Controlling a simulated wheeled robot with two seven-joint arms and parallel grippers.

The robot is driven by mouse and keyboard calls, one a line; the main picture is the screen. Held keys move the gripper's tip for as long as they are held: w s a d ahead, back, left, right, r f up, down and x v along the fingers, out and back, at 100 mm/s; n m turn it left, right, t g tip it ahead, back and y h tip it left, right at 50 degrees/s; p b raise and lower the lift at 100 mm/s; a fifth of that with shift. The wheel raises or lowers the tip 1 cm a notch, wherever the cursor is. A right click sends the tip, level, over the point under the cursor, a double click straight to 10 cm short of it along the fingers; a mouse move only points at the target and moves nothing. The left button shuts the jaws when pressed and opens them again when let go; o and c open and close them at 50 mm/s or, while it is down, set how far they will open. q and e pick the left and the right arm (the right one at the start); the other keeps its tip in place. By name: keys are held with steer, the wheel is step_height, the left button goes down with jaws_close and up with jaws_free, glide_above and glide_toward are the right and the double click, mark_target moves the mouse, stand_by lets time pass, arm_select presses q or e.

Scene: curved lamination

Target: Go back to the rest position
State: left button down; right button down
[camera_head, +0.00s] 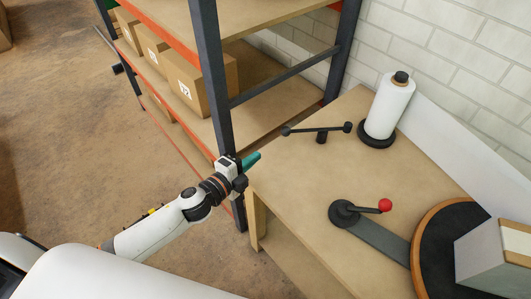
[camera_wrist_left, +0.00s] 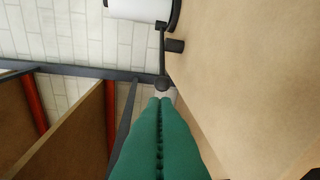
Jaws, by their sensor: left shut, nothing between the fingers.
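My left gripper (camera_head: 251,160) has green fingers and sits at the left edge of the wooden table (camera_head: 290,190), close to the shelf post. It is shut and empty. In the left wrist view the two green fingers (camera_wrist_left: 159,102) lie against each other with nothing between them. My white left arm reaches in from the lower left. My right gripper is not in view.
A black bar on a short stand (camera_head: 321,134) and a white roll on a black base (camera_head: 388,108) are on the table. A red-knobbed lever (camera_head: 384,205), a round black-topped platform (camera_head: 440,250) and a box (camera_head: 497,258) are at right. An orange-and-grey shelf (camera_head: 211,75) holds cardboard boxes (camera_head: 187,88).

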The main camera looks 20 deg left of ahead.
arm_select(q)
steer(key=shift+s+a+r, duration=0.1)
steer(key=shift+s+a, duration=0.15)
steer(key=shift+s, duration=0.3)
steer(key=shift+s+a, duration=0.1)
steer(key=shift+s, duration=0.05)
steer(key=shift+a, duration=0.1)
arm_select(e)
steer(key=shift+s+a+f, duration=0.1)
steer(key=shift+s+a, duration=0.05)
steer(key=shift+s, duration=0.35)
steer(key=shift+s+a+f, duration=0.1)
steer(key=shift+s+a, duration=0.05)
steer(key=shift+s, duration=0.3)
